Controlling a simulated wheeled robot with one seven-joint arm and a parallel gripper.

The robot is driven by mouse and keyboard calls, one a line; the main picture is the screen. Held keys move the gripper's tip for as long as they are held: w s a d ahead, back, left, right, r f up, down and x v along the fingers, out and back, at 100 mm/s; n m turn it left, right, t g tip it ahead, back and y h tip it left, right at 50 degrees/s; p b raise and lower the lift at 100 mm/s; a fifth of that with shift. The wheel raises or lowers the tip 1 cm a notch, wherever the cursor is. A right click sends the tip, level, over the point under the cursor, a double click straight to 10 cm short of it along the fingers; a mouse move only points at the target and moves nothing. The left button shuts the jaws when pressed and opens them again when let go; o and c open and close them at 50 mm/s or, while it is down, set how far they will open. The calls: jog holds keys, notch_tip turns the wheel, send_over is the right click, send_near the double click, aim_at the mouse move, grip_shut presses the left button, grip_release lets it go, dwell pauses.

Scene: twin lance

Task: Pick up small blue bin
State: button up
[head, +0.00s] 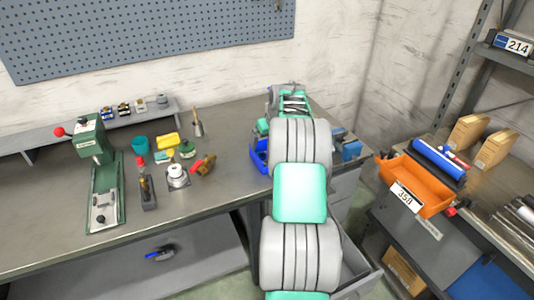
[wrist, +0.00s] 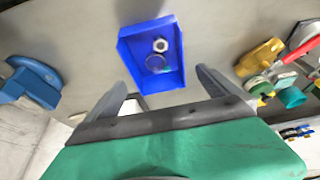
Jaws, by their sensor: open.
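The small blue bin (wrist: 135,49) lies on the grey workbench and is seen from above in the wrist view. A metal nut and a round item lie inside it. In the head view the bin (head: 258,158) shows only in part at the left side of my arm, which hides the rest. My gripper (wrist: 164,82) is open, its two fingers on either side of the bin's near end in the picture. I cannot tell whether the fingers touch it. In the head view my gripper is mostly hidden behind my arm.
A blue vise-like tool (wrist: 35,80) stands on one side of the bin. A brown-yellow tool (wrist: 260,57) lies on the other side. A green press (head: 100,180) stands further left on the bench (head: 225,180). An orange bin (head: 415,190) sits on the right shelf.

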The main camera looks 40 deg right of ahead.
aim_at(265, 156)
jog(key=x, duration=0.2)
jog(key=p+x, duration=0.1)
jog(key=x, duration=0.2)
jog(key=p+x, duration=0.1)
jog(key=x, duration=0.2)
jog(key=shift+s+d, duration=0.15)
jog(key=shift+d, duration=0.1)
jog(key=shift+f, duration=0.3)
jog(key=shift+c, duration=0.3)
jog(key=c, duration=1.1)
jog(key=shift+r, duration=0.2)
